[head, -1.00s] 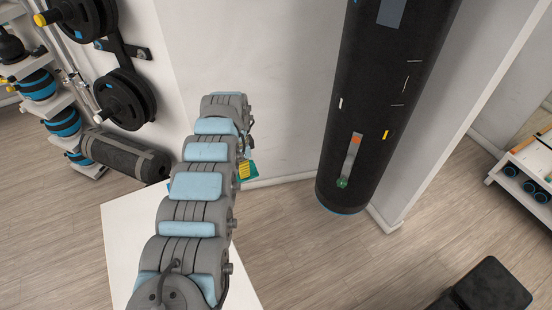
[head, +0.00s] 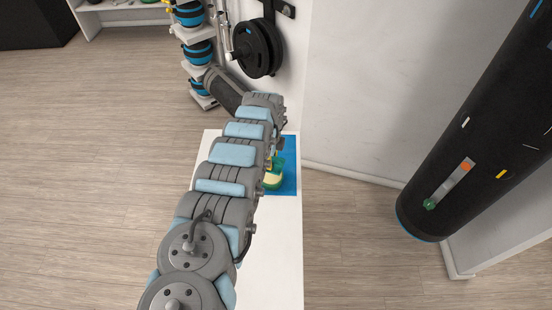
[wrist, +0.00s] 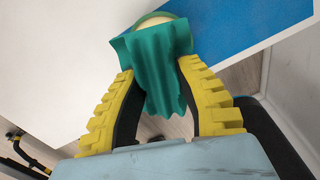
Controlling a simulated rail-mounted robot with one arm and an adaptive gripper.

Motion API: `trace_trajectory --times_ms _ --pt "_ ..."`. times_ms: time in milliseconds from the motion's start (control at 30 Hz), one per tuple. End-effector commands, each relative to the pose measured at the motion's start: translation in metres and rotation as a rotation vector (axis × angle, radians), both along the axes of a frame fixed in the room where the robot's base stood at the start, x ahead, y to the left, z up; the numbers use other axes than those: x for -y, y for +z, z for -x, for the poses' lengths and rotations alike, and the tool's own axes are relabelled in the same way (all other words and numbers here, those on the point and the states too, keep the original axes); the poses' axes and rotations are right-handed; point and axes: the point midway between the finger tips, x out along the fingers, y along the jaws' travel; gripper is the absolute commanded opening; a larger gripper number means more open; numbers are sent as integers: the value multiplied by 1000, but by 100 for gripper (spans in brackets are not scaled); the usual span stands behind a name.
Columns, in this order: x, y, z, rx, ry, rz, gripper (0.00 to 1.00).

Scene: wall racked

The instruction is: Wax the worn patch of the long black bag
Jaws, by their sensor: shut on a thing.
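The long black bag (head: 478,135) hangs at the right of the head view, cut off by the frame's edge. A pale grey strip (head: 452,183) with an orange and a green mark shows low on it; I cannot tell which marking is the worn patch. My gripper (wrist: 157,62), with yellow ribbed fingers, is shut on a green cloth (wrist: 158,68). A round cream-coloured thing (wrist: 155,19) shows just past the cloth, partly hidden by it. I cannot tell whether they touch.
A white table (head: 275,265) lies under my arm, with a blue mat (head: 291,165) on it. A weight plate (head: 258,48) and a rack of blue-black balls (head: 199,52) stand behind. Open wooden floor (head: 95,170) lies left.

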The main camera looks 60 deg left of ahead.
Motion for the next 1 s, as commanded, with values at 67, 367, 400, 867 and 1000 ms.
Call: trace_trajectory --times_ms 67,367,400,867,1000 --pt "0 -7 0 0 0 0 7" --pt "1 -35 0 -1 1 2 7" --pt "1 -39 0 0 1 1 7" --pt "0 -56 0 0 2 -1 7" --pt "0 -55 0 -1 2 -1 7"
